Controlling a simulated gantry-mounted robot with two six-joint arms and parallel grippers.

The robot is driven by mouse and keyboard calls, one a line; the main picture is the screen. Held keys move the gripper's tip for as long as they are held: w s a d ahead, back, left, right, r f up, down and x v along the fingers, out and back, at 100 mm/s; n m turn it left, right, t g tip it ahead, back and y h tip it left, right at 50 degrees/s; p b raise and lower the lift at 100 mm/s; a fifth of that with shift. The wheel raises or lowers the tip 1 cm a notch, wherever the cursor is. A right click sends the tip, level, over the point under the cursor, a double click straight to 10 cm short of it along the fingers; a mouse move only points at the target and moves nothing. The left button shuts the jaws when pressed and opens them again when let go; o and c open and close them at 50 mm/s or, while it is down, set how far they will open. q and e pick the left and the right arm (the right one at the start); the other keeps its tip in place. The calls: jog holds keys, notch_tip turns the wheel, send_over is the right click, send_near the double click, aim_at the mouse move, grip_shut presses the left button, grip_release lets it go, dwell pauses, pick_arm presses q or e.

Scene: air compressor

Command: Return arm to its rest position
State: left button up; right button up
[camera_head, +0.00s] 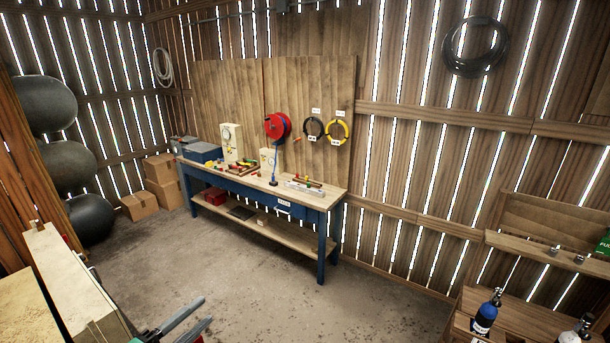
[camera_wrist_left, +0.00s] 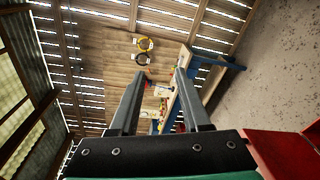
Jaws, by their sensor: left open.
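My left gripper (camera_head: 188,318) shows at the bottom of the head view, low and left of centre, with its two grey fingers apart. In the left wrist view the same gripper (camera_wrist_left: 158,82) is open, with nothing between its fingers. It is in free air, well short of the blue workbench (camera_head: 305,200) at the back wall. The bench also shows beyond the fingers in the left wrist view (camera_wrist_left: 228,66). My right gripper is in neither view.
A pale wooden block-like structure (camera_head: 68,285) stands close at the lower left. A wooden shelf (camera_head: 540,250) and a bottle (camera_head: 485,316) are at the right. Cardboard boxes (camera_head: 165,192) sit by the far corner. The concrete floor (camera_head: 270,275) before the bench is clear.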

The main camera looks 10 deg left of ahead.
pick_arm(q)
jog(key=s+d+r+m+t+h+p, duration=0.1)
jog(key=d+r+m, duration=0.35)
jog(key=r, duration=0.55)
jog(key=s+d+r+m+t+h+p, duration=0.1)
jog(key=d+r+m+t, duration=0.15)
jog(key=d+r, duration=0.45)
jog(key=s+d+r+m+p, duration=0.15)
jog(key=r+m, duration=0.25)
jog(key=r, duration=0.8)
jog(key=s+d+r+m+t, duration=0.1)
jog(key=s+r+m+t, duration=0.1)
jog(key=s+r, duration=0.3)
jog(key=s+d+r+m+t, duration=0.1)
jog(key=s+r+m+t, duration=0.1)
jog(key=r, duration=0.5)
jog(key=s+a+r+m+t+y, duration=0.2)
jog(key=s+a+r+t+y, duration=0.2)
jog(key=s+a+y, duration=0.2)
jog(key=shift+s+r+m+y, duration=0.15)
jog(key=shift+s+m+y, duration=0.2)
jog(key=shift+s, duration=0.2)
